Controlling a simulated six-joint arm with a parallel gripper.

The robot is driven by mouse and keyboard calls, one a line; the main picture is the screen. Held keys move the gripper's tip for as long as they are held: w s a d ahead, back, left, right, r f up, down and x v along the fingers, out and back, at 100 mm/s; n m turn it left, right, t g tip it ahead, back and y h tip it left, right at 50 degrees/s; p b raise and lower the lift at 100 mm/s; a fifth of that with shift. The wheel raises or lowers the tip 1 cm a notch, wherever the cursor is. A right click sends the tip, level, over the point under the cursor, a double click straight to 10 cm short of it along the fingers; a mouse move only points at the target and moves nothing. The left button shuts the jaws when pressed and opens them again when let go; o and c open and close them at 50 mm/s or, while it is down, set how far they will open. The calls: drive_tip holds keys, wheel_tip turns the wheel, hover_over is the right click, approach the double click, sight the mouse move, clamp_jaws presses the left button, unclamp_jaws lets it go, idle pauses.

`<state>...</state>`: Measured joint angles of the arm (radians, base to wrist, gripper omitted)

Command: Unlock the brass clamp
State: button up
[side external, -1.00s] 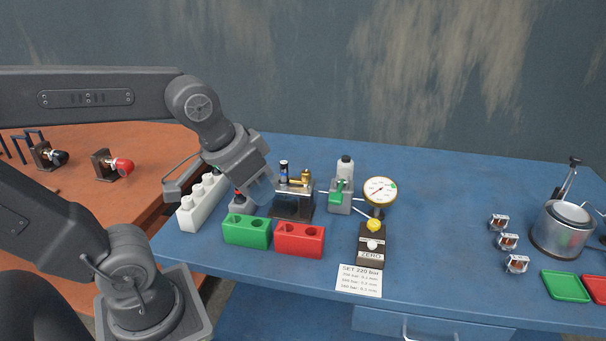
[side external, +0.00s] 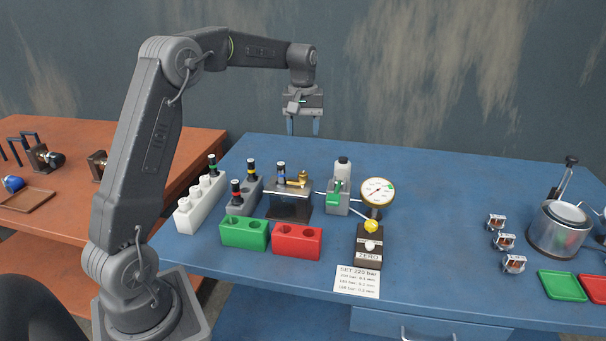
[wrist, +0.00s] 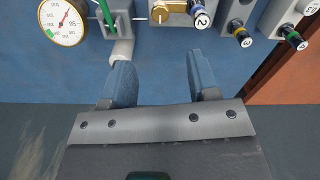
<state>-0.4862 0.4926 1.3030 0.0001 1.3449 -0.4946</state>
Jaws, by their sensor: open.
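The brass clamp (side external: 302,179) sits on top of the dark metal test stand (side external: 289,207), beside an upright blue-banded injector (side external: 281,174). In the wrist view the brass clamp (wrist: 160,12) shows at the top edge, partly cut off, with the blue-banded injector marked 2 (wrist: 199,14) to its right. My gripper (side external: 303,127) is raised above and behind the stand with its fingers pointing down. It is open and empty, and apart from the clamp. In the wrist view the two blue fingers of my gripper (wrist: 157,66) are spread over bare blue bench.
A grey rack (side external: 240,205) and a white rack (side external: 196,208) are at left. Green (side external: 245,233) and red (side external: 297,241) blocks lie in front.

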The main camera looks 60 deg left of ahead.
sight(303, 173)
wheel_tip(303, 173, down, 14)
drive_tip(key=shift+r, duration=0.1)
idle(0.4)
drive_tip(key=shift+c, duration=0.2)
drive_tip(key=c, duration=0.9)
